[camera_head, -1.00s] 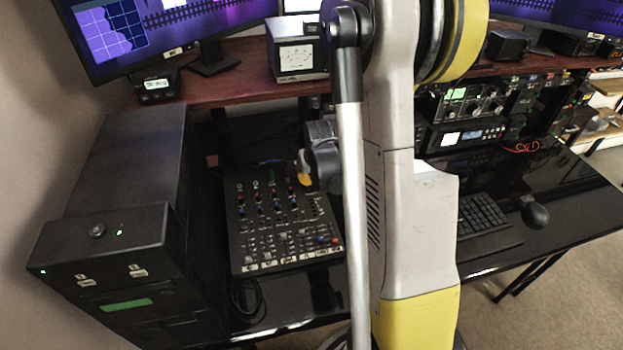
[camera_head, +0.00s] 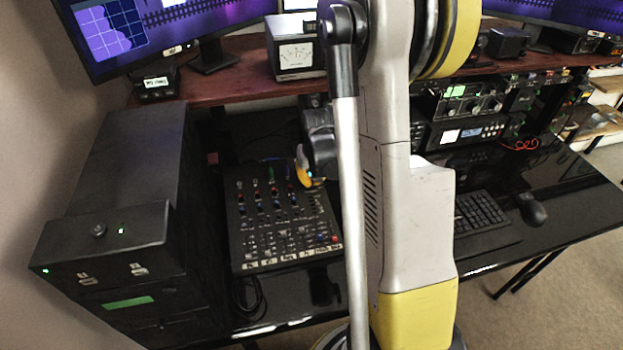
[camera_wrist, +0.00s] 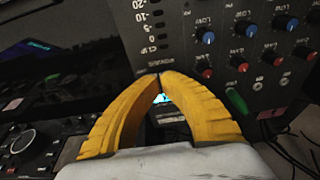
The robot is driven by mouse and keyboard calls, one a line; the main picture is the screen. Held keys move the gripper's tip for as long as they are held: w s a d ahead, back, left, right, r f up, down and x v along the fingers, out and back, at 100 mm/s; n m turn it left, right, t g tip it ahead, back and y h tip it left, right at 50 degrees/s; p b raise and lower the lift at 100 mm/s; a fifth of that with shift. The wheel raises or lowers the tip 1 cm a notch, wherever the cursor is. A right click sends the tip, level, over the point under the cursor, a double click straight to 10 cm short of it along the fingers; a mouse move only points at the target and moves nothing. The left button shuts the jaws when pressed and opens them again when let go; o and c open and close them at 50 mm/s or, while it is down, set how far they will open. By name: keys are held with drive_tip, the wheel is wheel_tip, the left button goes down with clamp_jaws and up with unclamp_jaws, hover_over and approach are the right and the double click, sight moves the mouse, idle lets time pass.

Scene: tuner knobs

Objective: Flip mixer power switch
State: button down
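The mixer (camera_head: 262,243) is a dark panel with rows of coloured knobs, lying on the black desk at centre left. In the wrist view, the mixer (camera_wrist: 195,30) fills the top right, with a level scale and blue and red knobs. My gripper (camera_head: 304,174) is at the mixer's back right corner in the head view. Its two yellow fingers (camera_wrist: 159,76) meet at their tips in the wrist view, at the panel's edge. I see nothing held. A small cyan glow shows through the gap between the fingers. I cannot make out the power switch; the fingertips may hide it.
A black computer tower (camera_head: 125,240) stands left of the mixer. A reddish shelf (camera_head: 225,84) with monitors and a meter box (camera_head: 296,60) is behind it. A keyboard (camera_head: 485,215) and mouse (camera_head: 531,207) are on the right. A cable (camera_head: 250,297) lies in front of the mixer.

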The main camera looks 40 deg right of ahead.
sight(313, 190)
drive_tip(key=w+d+p+v, duration=0.1)
drive_tip(key=w+p+v, duration=0.1)
drive_tip(key=p+v, duration=0.5)
drive_tip(key=v, duration=0.7)
drive_tip(key=shift+r, duration=0.25)
